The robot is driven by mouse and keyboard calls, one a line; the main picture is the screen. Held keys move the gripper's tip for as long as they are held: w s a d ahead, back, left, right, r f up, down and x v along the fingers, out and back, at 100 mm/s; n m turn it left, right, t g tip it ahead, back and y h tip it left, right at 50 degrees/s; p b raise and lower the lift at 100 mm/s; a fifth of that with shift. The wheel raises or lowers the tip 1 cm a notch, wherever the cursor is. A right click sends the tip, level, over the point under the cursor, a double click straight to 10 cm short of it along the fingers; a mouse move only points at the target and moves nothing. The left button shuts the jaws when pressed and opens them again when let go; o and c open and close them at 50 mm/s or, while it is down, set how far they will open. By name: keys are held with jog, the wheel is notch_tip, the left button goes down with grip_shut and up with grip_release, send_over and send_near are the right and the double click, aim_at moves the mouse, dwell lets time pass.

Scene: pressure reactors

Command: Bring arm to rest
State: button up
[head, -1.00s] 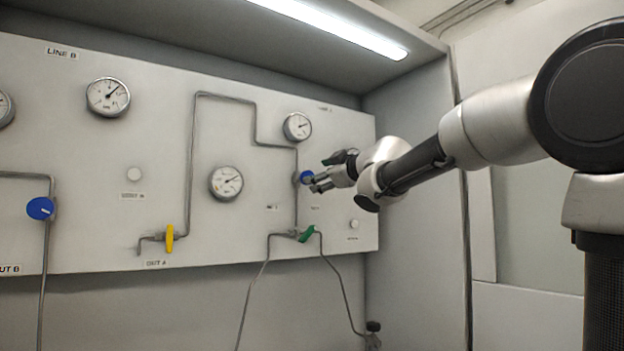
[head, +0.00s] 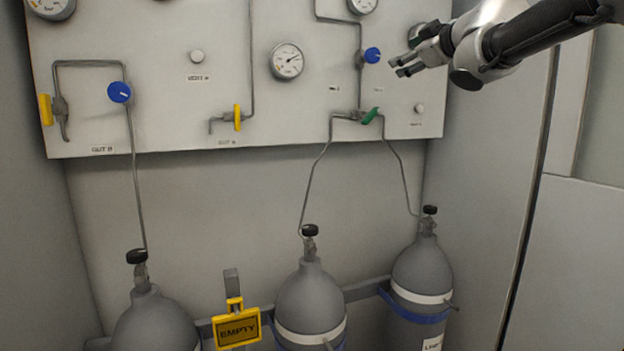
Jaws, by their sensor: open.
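My gripper (head: 393,68) is at the upper right of the head view, in front of the right part of the panel. Its fingers are apart and hold nothing. The fingertips point left, toward a blue knob (head: 372,55), with a visible gap between them and the knob. My arm comes in from the top right corner, and its upper part is out of the picture.
The panel (head: 290,110) carries gauges (head: 287,61), yellow handles (head: 237,117), a green handle (head: 370,116) and another blue knob (head: 119,92). Below stand grey cylinders (head: 310,298) with thin pipes, on a rail with a yellow EMPTY sign (head: 236,328). A side wall is at right.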

jog(key=s+d+f+m+g+h, duration=0.35)
jog(key=s+d+f, duration=0.2)
jog(key=f, duration=0.45)
jog(key=s+d+f+m+g+h, duration=0.35)
jog(key=d+f, duration=0.35)
jog(key=f, duration=0.3)
jog(key=s+a+f+m+g+y, duration=0.1)
jog(key=s+a+f+m+g, duration=0.1)
jog(key=s+f, duration=0.6)
jog(key=s+a+f+m+g+y, duration=0.1)
jog(key=s+f, duration=0.7)
jog(key=s, duration=0.8)
jog(key=a+g+y, duration=0.1)
jog(key=g, duration=0.1)
jog(key=shift+s+f+m+g, duration=0.15)
jog(key=shift+s+m+g, duration=0.1)
jog(key=shift+m+g, duration=0.15)
